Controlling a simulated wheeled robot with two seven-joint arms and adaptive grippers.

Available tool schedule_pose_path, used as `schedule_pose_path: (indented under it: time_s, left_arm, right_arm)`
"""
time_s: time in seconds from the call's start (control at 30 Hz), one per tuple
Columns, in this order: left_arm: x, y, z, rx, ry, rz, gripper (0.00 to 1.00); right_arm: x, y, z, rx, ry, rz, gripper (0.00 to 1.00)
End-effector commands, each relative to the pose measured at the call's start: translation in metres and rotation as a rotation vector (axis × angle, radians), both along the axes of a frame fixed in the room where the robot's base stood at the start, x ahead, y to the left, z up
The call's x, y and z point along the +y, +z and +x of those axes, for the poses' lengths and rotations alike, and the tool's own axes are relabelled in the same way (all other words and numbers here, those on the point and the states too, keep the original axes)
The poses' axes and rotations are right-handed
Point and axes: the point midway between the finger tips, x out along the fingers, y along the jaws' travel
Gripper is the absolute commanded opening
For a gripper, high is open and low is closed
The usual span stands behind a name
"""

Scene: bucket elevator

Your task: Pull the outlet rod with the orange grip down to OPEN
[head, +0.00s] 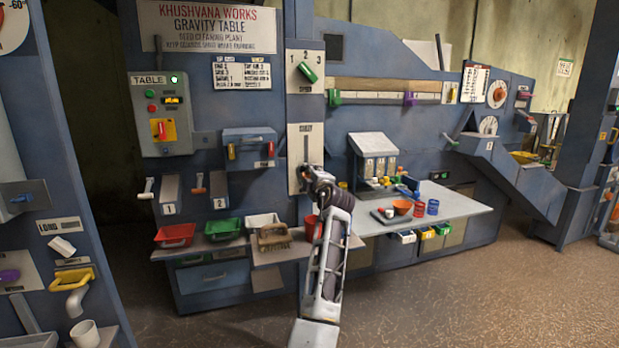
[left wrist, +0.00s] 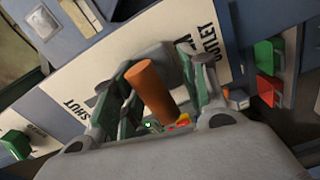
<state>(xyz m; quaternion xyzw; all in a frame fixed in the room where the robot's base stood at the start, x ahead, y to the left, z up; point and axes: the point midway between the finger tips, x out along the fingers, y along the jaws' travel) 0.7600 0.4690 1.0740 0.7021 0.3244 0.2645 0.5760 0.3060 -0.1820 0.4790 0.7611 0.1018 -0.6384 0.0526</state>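The outlet plate (head: 297,147) is a tall pale panel with a slot. A word that looks like SHUT stands at its top. In the left wrist view the plate (left wrist: 67,83) reads SHUT at the left and OUTLET at the right, with OPEN partly hidden. My left gripper (head: 311,178) is at the plate's lower part, and the slot above it looks bare. In the left wrist view the orange grip (left wrist: 152,90) stands between the fingers of my left gripper (left wrist: 158,85). The fingers look apart, with a gap at the grip's right side. My right gripper is out of view.
A worktable (head: 459,210) with small cups and a tray stands to the right. A numbered speed selector (head: 307,70) is above the plate. The floor in front is clear.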

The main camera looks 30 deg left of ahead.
Motion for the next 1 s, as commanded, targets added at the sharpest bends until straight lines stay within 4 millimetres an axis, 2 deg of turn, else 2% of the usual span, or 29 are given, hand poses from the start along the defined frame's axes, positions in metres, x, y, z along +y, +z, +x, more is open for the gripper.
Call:
schedule_pose_path:
  time_s: [0.6, 1.0]
  left_arm:
    - [-0.048, -0.002, -0.04, 0.004, 0.0, 0.0, 0.43]
    - [-0.053, -0.002, -0.045, 0.004, 0.0, 0.0, 0.43]
  right_arm:
    - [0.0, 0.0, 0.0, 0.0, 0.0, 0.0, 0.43]
    - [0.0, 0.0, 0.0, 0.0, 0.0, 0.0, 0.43]
